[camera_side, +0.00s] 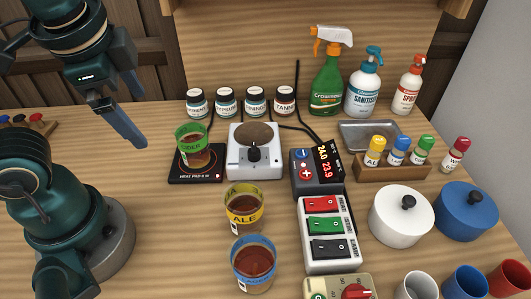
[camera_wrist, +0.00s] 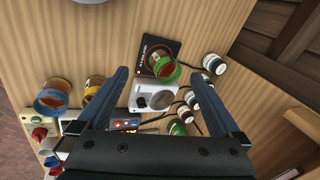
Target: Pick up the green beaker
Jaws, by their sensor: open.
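The green beaker (camera_side: 193,147) has a green band at its rim and brown liquid in it. It stands upright on the black heat pad (camera_side: 187,178) in the side view. In the wrist view the green beaker (camera_wrist: 164,70) shows beyond and between my fingers, on the black heat pad (camera_wrist: 147,48). My gripper (camera_side: 136,137) is raised to the left of the beaker in the side view, apart from it. In the wrist view my gripper (camera_wrist: 158,82) has its two blue fingers spread wide with nothing between them.
A white hot plate (camera_side: 254,158) stands right of the heat pad, and small labelled jars (camera_side: 226,103) stand behind. A yellow beaker (camera_side: 243,212) and a blue beaker (camera_side: 253,268) stand in front. A switch box (camera_side: 328,237) is right of these. The table left of the heat pad is clear.

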